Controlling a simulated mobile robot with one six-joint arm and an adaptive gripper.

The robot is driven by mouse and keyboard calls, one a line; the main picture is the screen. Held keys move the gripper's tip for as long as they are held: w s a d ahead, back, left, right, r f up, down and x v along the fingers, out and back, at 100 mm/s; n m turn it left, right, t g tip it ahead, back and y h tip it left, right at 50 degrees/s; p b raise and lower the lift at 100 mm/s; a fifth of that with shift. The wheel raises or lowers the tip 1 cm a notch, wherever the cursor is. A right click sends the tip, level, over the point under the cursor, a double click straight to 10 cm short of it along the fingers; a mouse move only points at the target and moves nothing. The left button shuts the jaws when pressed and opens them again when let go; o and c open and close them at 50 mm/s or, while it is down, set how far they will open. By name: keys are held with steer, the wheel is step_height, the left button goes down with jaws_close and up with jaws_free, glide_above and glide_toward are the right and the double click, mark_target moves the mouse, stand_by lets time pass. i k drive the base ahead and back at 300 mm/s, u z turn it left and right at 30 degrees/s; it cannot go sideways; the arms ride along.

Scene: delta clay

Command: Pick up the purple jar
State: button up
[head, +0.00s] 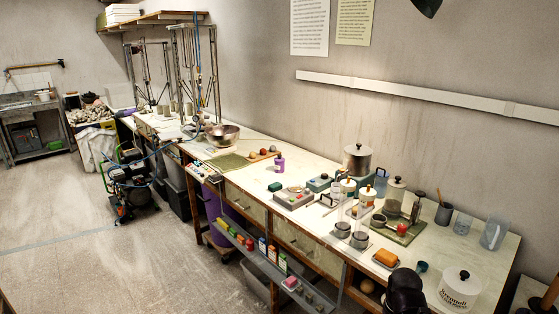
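My gripper's fingers do not show in the head view. A dark rounded shape at the bottom edge, right of centre, may be part of my arm.
A green mat (228,161) and a metal bowl (222,136) are left of the jar. A grey device (293,198) and several canisters crowd the right. Open shelves with small boxes hang below the front edge.

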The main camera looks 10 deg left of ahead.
mark_target(278, 167)
steer(key=z, duration=0.65)
steer(key=k, duration=0.15)
steer(key=u, duration=3.1)
steer(key=i, duration=1.65)
